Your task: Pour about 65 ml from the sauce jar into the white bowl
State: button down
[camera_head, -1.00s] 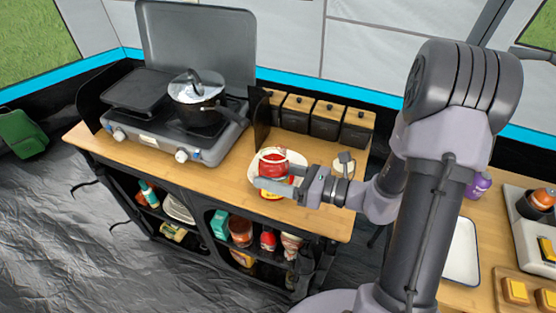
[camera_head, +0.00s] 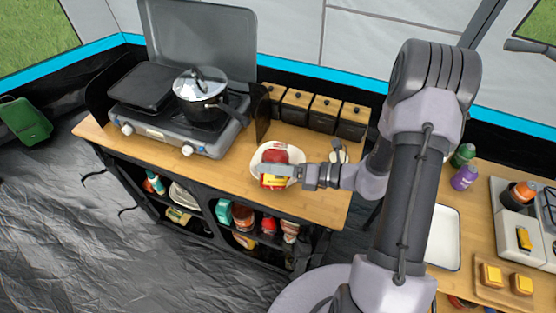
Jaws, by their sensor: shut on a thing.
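The sauce jar (camera_head: 273,182) is red with a yellow and red label, in the middle of the head camera view. My gripper (camera_head: 276,170) is shut on it, reaching in from the right. The white bowl (camera_head: 259,157) is on the wooden counter, mostly behind the jar, with its rim showing to the left and above. The jar overlaps the bowl in the picture; I cannot tell its exact height or any slight tilt. The bowl's contents and the jar's mouth are not clear.
A camping stove (camera_head: 160,133) with a lidded pot (camera_head: 201,92) stands on the left. Several wooden-lidded canisters (camera_head: 323,117) line the back. A small white container (camera_head: 339,155) is right of the bowl. The front-left counter (camera_head: 215,172) is clear.

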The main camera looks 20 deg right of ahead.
jog(key=shift+s+f+m, duration=0.1)
jog(key=shift+f+m, duration=0.2)
jog(key=shift+f, duration=0.1)
jog(key=shift+f+m+p, duration=0.2)
jog(key=shift+m+p, duration=0.15)
jog(key=shift+m, duration=0.05)
jog(key=shift+w+d+r+n+b, duration=0.15)
jog(key=shift+r+n+b, duration=0.2)
jog(key=shift+r+n, duration=0.2)
jog(key=shift+w+a+r+n+b, duration=0.1)
jog(key=shift+r+n+b, duration=0.25)
jog(key=shift+r+n, duration=0.2)
jog(key=shift+s+f+n+t+b, duration=0.1)
jog(key=shift+n+t+b, duration=0.3)
jog(key=shift+n+b, duration=0.45)
jog(key=shift+s+r, duration=0.1)
jog(key=shift+r, duration=0.3)
